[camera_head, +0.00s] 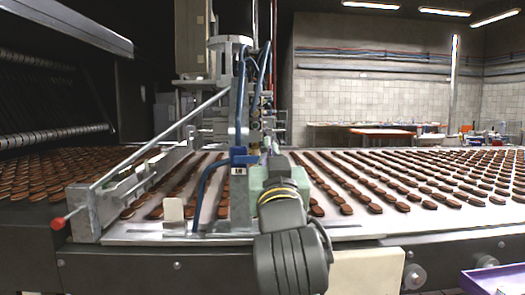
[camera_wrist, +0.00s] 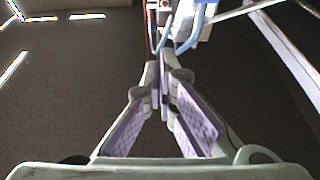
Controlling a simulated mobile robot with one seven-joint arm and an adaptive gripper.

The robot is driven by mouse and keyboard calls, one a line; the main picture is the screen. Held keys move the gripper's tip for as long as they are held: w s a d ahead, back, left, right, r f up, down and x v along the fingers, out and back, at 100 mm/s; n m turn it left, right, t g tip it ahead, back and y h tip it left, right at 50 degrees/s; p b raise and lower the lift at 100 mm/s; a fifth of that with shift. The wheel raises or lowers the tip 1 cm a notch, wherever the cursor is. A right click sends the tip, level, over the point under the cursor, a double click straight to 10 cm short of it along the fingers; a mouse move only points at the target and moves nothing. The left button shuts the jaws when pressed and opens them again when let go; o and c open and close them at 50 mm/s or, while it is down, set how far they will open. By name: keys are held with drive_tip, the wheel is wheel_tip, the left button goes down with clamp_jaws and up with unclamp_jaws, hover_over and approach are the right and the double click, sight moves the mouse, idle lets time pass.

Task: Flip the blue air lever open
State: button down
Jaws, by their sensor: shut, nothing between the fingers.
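A blue fitting with a small dark label (camera_head: 239,157), which looks like the air lever's valve, sits on the depositor machine (camera_head: 232,75) above the belt in the head view. Its handle position is too small to tell. My gripper (camera_head: 269,148) is just right of the fitting in the head view, partly hidden behind my wrist. In the wrist view my gripper (camera_wrist: 159,80) has its purple-padded fingers closed together and empty. Light blue hoses (camera_wrist: 193,28) show beyond the fingertips, apart from them. I cannot tell whether the gripper touches the fitting.
Rows of brown biscuits (camera_head: 420,180) lie on the conveyor on both sides of the machine. Blue hoses (camera_head: 240,95) hang down the machine. A purple tray (camera_head: 495,280) is at the lower right.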

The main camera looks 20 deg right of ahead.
wheel_tip(320, 180, up, 4)
drive_tip(key=f+p, duration=0.1)
drive_tip(key=p, duration=0.2)
hover_over(254, 159)
drive_tip(key=s+d, duration=0.2)
drive_tip(key=s, duration=0.1)
drive_tip(key=shift+f, duration=1.85)
